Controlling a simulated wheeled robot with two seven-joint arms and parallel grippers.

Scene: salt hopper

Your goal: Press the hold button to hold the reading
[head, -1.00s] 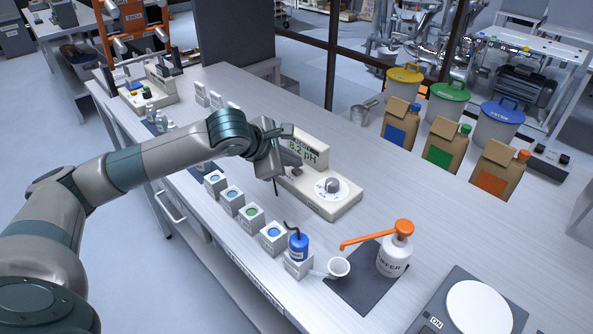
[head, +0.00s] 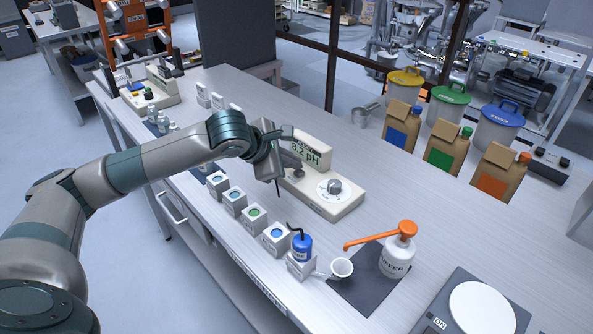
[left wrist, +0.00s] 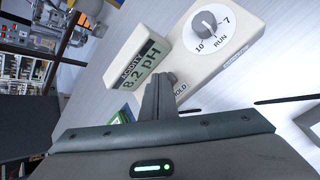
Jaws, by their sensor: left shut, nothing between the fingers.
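The pH meter (head: 341,205) is a cream box on the bench with a raised display (head: 306,153) reading 8.2 pH and a round dial (head: 334,188). In the left wrist view the display (left wrist: 142,69) and the dial (left wrist: 213,29), marked 10, 7 and RUN, are clear. My left gripper (left wrist: 165,78) is shut and empty, its fingertips over the meter's face beside the partly covered HOLD lettering (left wrist: 181,89). The hold button itself is hidden behind the fingers. I cannot tell whether they touch it. My right gripper is not in view.
A row of white blocks with coloured tops (head: 254,217) stands along the bench's front edge. Paper bags (head: 447,147) stand at the back right.

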